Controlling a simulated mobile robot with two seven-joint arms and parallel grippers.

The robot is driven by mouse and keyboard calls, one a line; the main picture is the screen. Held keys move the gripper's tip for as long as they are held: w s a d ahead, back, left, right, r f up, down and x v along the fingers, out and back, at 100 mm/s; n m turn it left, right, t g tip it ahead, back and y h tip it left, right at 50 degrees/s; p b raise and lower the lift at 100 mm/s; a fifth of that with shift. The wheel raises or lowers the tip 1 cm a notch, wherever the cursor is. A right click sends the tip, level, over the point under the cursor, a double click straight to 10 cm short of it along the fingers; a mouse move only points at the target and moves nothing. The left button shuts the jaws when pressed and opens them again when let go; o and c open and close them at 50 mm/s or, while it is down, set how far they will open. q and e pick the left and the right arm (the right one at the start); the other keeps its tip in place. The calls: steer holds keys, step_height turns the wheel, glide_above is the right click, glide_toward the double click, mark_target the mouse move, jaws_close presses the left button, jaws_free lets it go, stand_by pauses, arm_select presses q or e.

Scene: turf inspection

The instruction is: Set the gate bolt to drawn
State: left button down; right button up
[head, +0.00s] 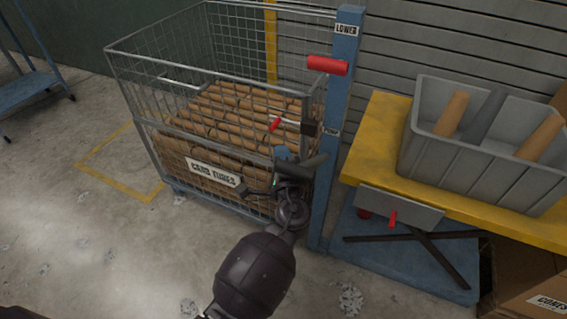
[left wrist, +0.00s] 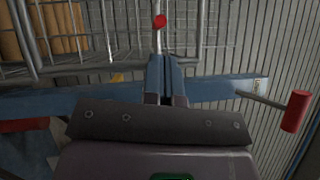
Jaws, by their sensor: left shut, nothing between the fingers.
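The gate bolt is a thin metal rod with a red knob (head: 275,124), running across the front right of a wire cage (head: 187,150) toward a dark bracket (head: 308,129) by the blue post (head: 334,140). My left gripper (head: 283,153) is shut and empty, just below the bolt in the head view. In the left wrist view, its closed fingers (left wrist: 166,78) point toward the red knob (left wrist: 159,21), with a visible gap to it. Whether the bolt's end sits in the post is too small to tell. My right gripper is not in view.
A red-handled lever (head: 327,65) sticks out from the post below a "LOWER" label. The cage holds many cardboard tubes (head: 240,110). A yellow bench (head: 375,130) with a grey bin (head: 480,165) stands at right. The floor at left is mostly clear.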

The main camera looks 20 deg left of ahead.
mark_target(276, 127)
arm_select(q)
steer(key=shift+x, duration=2.55)
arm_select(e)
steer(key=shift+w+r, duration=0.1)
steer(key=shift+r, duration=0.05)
arm_select(q)
steer(key=a, duration=0.5)
steer(key=shift+w, duration=0.1)
steer(key=shift+a, duration=0.1)
